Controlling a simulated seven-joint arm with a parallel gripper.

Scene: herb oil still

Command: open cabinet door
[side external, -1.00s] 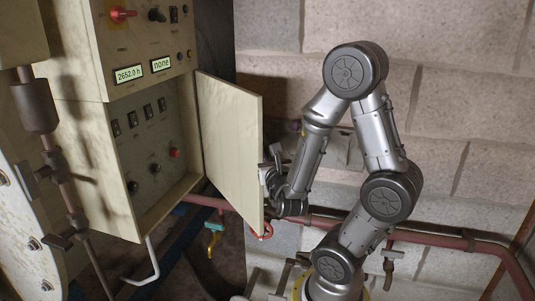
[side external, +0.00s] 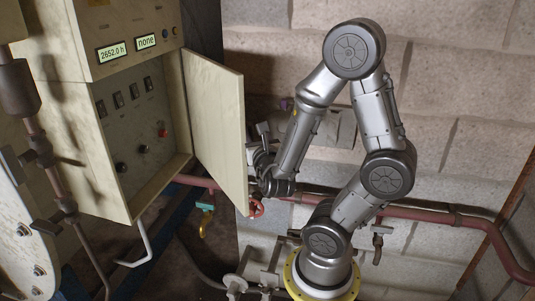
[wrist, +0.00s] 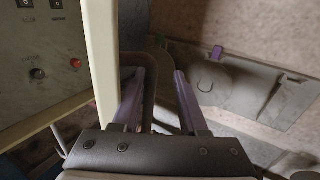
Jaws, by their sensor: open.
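The cabinet door (side external: 217,130) is a cream panel hinged at the right side of the cabinet (side external: 142,140). It stands swung well out, with the control panel inside exposed. In the wrist view, the door (wrist: 102,60) shows nearly edge-on, just left of the fingers. My gripper (wrist: 158,80) is open, both fingers on the outer side of the door, the left one close to it. A dark rounded bar (wrist: 185,100) shows around the fingers; I cannot tell whether they touch it. In the side view, my gripper (side external: 256,155) is by the door's free edge, its fingertips partly hidden.
A red pipe (side external: 410,212) runs along the block wall behind my arm. A brown pipe (side external: 45,150) stands at the left. Open floor space around the door is limited.

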